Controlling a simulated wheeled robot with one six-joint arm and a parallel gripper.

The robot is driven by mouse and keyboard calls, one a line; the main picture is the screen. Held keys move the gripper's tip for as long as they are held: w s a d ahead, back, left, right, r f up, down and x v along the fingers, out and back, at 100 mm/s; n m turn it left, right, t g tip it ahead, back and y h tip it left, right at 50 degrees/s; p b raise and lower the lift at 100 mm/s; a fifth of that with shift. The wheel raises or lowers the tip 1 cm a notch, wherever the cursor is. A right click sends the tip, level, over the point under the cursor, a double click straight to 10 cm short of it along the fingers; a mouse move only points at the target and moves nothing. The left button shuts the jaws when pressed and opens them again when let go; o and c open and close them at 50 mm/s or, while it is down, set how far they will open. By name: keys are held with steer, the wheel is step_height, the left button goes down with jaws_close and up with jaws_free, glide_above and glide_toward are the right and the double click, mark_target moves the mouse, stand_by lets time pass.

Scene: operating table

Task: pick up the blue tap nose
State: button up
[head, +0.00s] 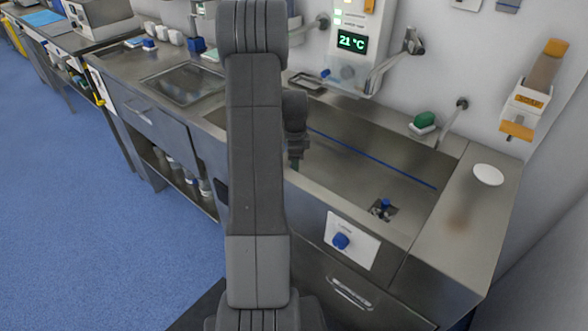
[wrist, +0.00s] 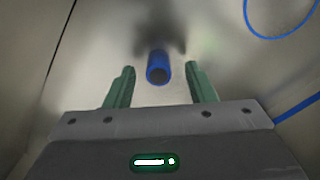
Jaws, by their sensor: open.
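The blue tap nose, a short blue cylinder with a dark open end (wrist: 158,67), shows in the wrist view on a metal surface. It lies between and slightly beyond the fingertips, with a visible gap on each side. My gripper (head: 296,163) is open and empty, with two green fingers (wrist: 160,82) on either side of the nose's line. In the head view my gripper is over the left part of the steel sink (head: 400,150), partly behind my arm. I cannot make out this nose in the head view.
A thin blue line (head: 370,158) crosses the sink, and a small blue piece (head: 385,203) sits at the drain. A blue loop (wrist: 282,36) shows at the wrist view's upper right. A faucet (head: 392,65) and a green sponge-like block (head: 424,119) are at the back.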

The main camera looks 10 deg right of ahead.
steer(key=shift+f, duration=0.95)
steer(key=shift+c, duration=0.4)
steer(key=shift+s, duration=0.1)
steer(key=c, duration=1)
steer(key=shift+r, duration=0.15)
